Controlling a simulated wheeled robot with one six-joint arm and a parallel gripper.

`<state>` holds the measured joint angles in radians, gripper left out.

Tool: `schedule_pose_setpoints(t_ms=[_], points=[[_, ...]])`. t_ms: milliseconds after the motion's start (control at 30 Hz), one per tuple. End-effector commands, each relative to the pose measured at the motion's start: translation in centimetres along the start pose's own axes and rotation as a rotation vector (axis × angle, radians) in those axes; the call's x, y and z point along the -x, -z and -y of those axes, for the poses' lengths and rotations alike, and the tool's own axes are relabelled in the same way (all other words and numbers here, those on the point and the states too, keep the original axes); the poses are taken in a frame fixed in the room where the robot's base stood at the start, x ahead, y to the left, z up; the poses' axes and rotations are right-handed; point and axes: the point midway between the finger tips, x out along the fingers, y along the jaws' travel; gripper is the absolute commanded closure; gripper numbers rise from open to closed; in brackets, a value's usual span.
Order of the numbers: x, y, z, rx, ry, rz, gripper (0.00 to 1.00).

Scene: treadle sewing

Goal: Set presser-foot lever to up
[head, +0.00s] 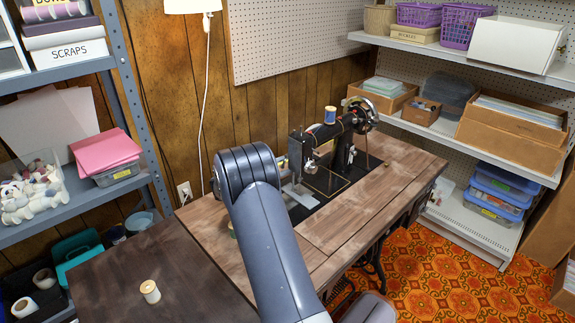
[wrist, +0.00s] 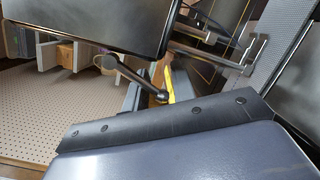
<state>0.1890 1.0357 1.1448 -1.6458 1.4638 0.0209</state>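The black sewing machine (head: 335,130) stands on the wooden treadle table, with a spool on top and a handwheel at its right end. A thin dark lever with a round knob (wrist: 108,62) shows in the wrist view and looks like the presser-foot lever. It runs from the knob down and right to a pivot end. Blue-grey parts of my gripper (wrist: 180,145) fill the bottom of the wrist view, close to the lever with a visible gap. A dark block (wrist: 85,22) hangs above it. My arm hides the gripper in the head view. The fingertips are not clear.
A thread spool (head: 150,291) stands on the table's dark left leaf (head: 120,265). A blue-grey shelf rack (head: 75,205) is at the left, and white shelves with boxes (head: 515,125) are at the right. A pegboard (head: 285,35) is on the wall behind. The table's right part is clear.

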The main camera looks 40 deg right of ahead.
Motion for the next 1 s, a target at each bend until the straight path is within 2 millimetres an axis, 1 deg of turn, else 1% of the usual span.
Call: schedule_pose_setpoints(t_ms=[33, 300, 500, 667, 867, 1000], points=[[0.0, 0.0, 0.0, 0.0, 0.0, 0.0, 0.79], [0.0, 0.0, 0.1, 0.0, 0.001, 0.0, 1.0], [0.0, 0.1, 0.1, -0.004, 0.002, 0.0, 1.0], [0.1, 0.2, 0.1, -0.04, 0.007, -0.004, 1.0], [0.2, 0.7, -0.1, -0.146, 0.026, -0.017, 1.0], [0.3, 1.0, -0.5, -0.26, 0.045, -0.029, 1.0]])
